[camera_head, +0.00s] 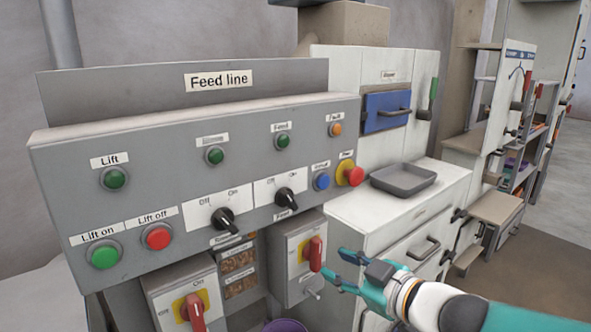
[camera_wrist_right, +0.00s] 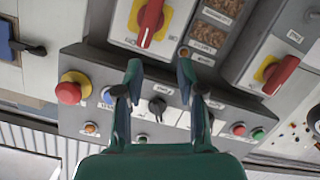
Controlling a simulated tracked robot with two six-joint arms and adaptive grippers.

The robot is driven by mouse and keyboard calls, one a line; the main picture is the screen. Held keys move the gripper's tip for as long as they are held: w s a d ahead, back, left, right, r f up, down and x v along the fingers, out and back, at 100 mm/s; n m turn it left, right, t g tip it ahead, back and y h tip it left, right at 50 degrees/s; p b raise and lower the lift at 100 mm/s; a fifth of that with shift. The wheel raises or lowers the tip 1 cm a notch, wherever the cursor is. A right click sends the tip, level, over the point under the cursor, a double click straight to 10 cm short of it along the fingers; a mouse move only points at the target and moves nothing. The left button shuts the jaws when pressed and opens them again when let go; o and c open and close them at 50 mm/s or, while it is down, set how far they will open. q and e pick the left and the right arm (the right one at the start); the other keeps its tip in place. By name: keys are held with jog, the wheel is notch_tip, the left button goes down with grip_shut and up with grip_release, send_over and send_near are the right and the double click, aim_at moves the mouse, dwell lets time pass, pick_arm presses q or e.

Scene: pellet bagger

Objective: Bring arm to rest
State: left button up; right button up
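My right gripper (camera_head: 333,263) reaches in from the lower right in the head view, its teal fingers just right of the red rotary handle (camera_head: 316,253) on a grey switch box. In the right wrist view the gripper (camera_wrist_right: 159,70) has its two fingers spread with nothing between them. There the red handle (camera_wrist_right: 150,22) on its yellow plate lies beyond the fingertips, and I see no grip on it. My left gripper is not in the head view.
The grey Feed line panel (camera_head: 262,107) with buttons and black selectors stands close on the left. A second red handle (camera_head: 195,312) is at the lower left. A white cabinet with a grey tray (camera_head: 403,180) stands behind my right gripper. Open floor lies at the right.

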jog(key=s+d+f+m+g+h+p, duration=0.1)
jog(key=s+f+m+g+p, duration=0.15)
jog(key=f, duration=1.05)
jog(key=s+f+m+g+h+p, duration=0.15)
jog(key=f+m+g, duration=0.25)
jog(key=f, duration=0.9)
pick_arm(q)
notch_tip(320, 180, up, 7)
jog(key=p, duration=0.2)
pick_arm(e)
jog(key=s+f+m+g+h, duration=0.1)
jog(key=s+f+m+g, duration=0.1)
jog(key=s+f, duration=0.5)
jog(key=s+d+f+m+g+h, duration=0.1)
jog(key=s+f+m+g, duration=0.2)
jog(key=s, duration=1)
notch_tip(320, 180, down, 5)
jog(key=shift+d+r+m, duration=0.15)
jog(key=shift+m, duration=0.9)
jog(key=shift+s+g, duration=0.1)
jog(key=shift+g, duration=0.15)
